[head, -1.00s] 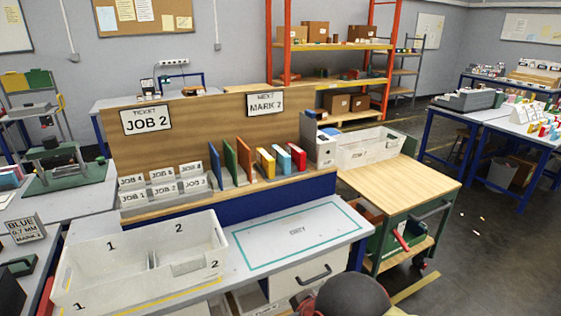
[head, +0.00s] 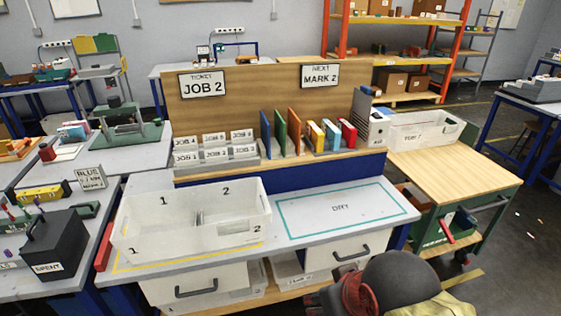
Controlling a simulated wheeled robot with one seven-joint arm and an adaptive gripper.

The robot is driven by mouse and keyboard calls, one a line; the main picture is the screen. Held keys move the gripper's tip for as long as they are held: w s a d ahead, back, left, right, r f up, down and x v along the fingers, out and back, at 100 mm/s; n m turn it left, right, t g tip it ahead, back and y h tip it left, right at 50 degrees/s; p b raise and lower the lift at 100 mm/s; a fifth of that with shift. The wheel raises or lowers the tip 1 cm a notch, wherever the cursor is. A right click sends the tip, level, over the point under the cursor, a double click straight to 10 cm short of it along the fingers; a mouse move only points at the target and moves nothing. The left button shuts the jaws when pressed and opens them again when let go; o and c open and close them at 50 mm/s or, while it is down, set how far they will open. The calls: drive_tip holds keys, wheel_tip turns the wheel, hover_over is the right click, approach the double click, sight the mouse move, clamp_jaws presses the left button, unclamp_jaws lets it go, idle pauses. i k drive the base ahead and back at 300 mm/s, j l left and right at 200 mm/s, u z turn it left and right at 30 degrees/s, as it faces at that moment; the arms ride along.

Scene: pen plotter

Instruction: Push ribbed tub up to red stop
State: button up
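A white, translucent open tub (head: 150,243) stands on the grey bench top, over a yellow outline. Its walls carry the numbers 1 and 2, and dividers show inside. Ribs are not clear at this size. A red bar (head: 104,246) lies along the bench's left edge, just left of the tub; it looks like the red stop. A narrow gap seems to part them, but I cannot tell surely. My arm shows as a dark rounded part with red at the bottom right, in front of the bench. My gripper's fingers are not visible.
A teal outline marked DRY (head: 340,208) right of the tub is empty. Behind stand a card rack (head: 215,152) and coloured folders (head: 295,130). A black box (head: 55,245) is on the left bench. A wooden-topped cart (head: 455,168) adjoins at right.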

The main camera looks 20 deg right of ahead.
sight(178, 222)
drive_tip(key=i+l+u, duration=0.2)
drive_tip(key=i, duration=0.35)
drive_tip(key=i+l+u, duration=0.2)
drive_tip(key=i, duration=0.35)
drive_tip(key=i+l+u, duration=0.2)
drive_tip(key=i+l, duration=0.2)
drive_tip(key=i, duration=0.1)
